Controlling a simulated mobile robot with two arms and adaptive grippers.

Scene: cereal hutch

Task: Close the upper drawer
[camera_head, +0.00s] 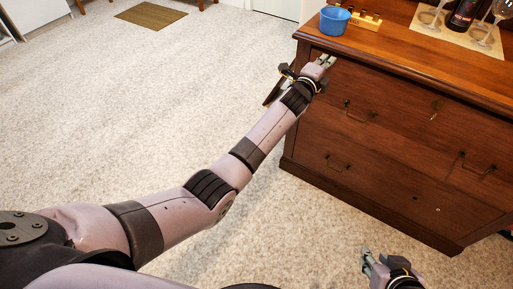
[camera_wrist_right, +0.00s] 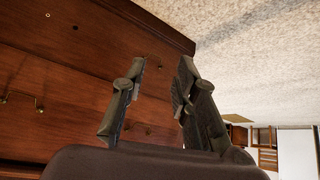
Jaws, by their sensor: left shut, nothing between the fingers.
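The wooden dresser stands at the right of the head view. Its upper drawer front (camera_head: 395,84) lies just under the overhanging top, and its face looks flush or nearly flush with the dresser front; a small remaining gap cannot be told from this angle. My left gripper (camera_head: 326,60) is shut and empty, with its fingertips at the left end of the upper drawer front, just below the top's edge. Contact cannot be told. My right gripper (camera_head: 367,254) is low in front of the dresser, apart from it. In the right wrist view its fingers (camera_wrist_right: 160,85) are spread and empty.
The lower drawers have metal handles (camera_head: 477,165). On the dresser top are a blue cup (camera_head: 334,20), a small wooden rack (camera_head: 365,19), a dark bottle (camera_head: 462,15) and glasses (camera_head: 487,33). Pale carpet (camera_head: 150,110) is clear to the left, with a brown mat (camera_head: 151,16) farther back.

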